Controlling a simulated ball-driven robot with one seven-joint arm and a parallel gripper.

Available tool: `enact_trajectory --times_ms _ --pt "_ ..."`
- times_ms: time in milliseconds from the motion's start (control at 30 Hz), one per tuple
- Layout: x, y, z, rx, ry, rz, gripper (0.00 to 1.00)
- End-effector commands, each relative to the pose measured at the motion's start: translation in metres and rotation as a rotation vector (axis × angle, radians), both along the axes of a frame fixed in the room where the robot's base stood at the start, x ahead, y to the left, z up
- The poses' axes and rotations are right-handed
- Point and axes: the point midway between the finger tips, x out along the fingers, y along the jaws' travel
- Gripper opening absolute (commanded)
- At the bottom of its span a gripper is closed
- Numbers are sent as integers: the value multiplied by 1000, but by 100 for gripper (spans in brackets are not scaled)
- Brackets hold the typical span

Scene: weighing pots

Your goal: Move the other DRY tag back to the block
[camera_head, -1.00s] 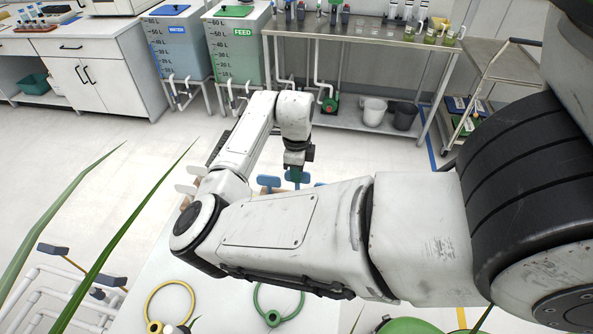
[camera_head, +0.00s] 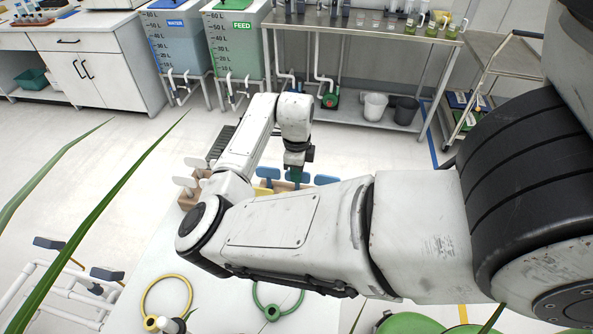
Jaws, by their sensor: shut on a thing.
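My gripper (camera_head: 296,172) points down over the far part of the white table, beyond my forearm. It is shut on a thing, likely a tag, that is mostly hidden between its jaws. A blue tag (camera_head: 267,173) stands just left of the gripper, and another blue tag (camera_head: 326,179) shows just right of it. Two white tags (camera_head: 185,182) stand upright farther left, over a brown block (camera_head: 188,201) partly covered by my arm. A bit of yellow (camera_head: 264,191) shows below the left blue tag. No lettering on the tags is readable.
A yellow ring (camera_head: 144,302) and a green ring (camera_head: 257,300) lie on the near white tabletop (camera_head: 215,300). A green round thing (camera_head: 408,322) is at the bottom. White pipework (camera_head: 40,285) stands at left. Long leaves cross the left. Open floor lies beyond the table.

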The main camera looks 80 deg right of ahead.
Motion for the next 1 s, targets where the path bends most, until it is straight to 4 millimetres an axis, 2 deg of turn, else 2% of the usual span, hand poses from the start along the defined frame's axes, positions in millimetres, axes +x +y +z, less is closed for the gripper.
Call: enact_trajectory --times_ms 33,67,100,367,700,867,1000 --pt "0 0 -3 0 0 0 0" --pt "0 0 -2 0 0 0 13" --pt "0 0 -1 0 0 0 16" --pt "0 0 -1 0 0 0 40" --pt "1 0 5 -2 0 0 40" --pt "1 0 29 -2 -2 0 40" --pt "1 0 57 -3 -3 -2 40"
